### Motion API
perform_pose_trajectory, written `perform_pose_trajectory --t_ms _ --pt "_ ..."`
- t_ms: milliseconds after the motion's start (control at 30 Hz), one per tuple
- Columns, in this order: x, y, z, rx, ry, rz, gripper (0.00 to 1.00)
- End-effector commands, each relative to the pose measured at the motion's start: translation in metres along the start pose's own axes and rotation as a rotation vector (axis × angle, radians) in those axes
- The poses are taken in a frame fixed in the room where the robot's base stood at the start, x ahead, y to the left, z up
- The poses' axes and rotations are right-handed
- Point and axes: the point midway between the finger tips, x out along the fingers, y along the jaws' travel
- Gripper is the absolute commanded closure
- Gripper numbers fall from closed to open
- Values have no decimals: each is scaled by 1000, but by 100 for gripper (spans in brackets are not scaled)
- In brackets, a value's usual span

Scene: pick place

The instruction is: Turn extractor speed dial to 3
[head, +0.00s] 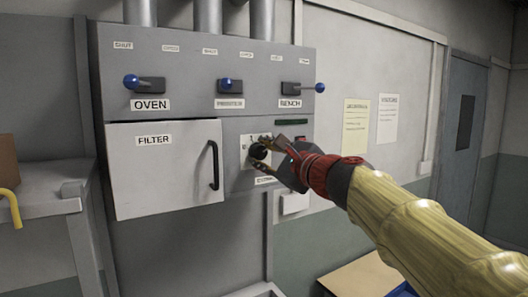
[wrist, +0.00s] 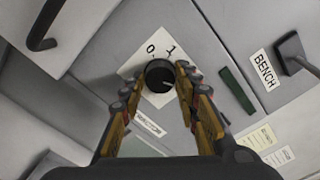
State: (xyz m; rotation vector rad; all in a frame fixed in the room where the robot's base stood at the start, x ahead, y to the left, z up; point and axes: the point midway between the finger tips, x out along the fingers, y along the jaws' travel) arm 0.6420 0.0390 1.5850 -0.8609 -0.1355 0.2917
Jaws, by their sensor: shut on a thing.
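The extractor speed dial (wrist: 160,76) is a round black knob on a white plate on the grey cabinet. Its plate (wrist: 133,66) shows the marks 0 and 1 in the wrist view; other marks are hidden. In the head view the dial (head: 258,151) sits right of the filter door, partly covered by my gripper. My gripper (head: 268,152) has its fingers on both sides of the knob. In the wrist view my gripper (wrist: 157,88) is shut on the dial. The dial's pointer direction is not clear.
The filter door (head: 165,172) with a black handle (head: 213,165) is left of the dial. Blue-knobbed levers sit above, labelled OVEN (head: 150,104) and BENCH (head: 290,104). A dark green strip (wrist: 237,90) lies beside the dial. A grey table (head: 40,190) stands at left.

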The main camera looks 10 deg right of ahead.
Motion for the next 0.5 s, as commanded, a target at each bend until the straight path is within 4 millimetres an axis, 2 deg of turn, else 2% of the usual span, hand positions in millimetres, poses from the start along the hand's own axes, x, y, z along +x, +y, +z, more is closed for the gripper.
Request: perform_pose_trajectory --t_ms 500 --pt "0 1 -1 100 1 1 94"
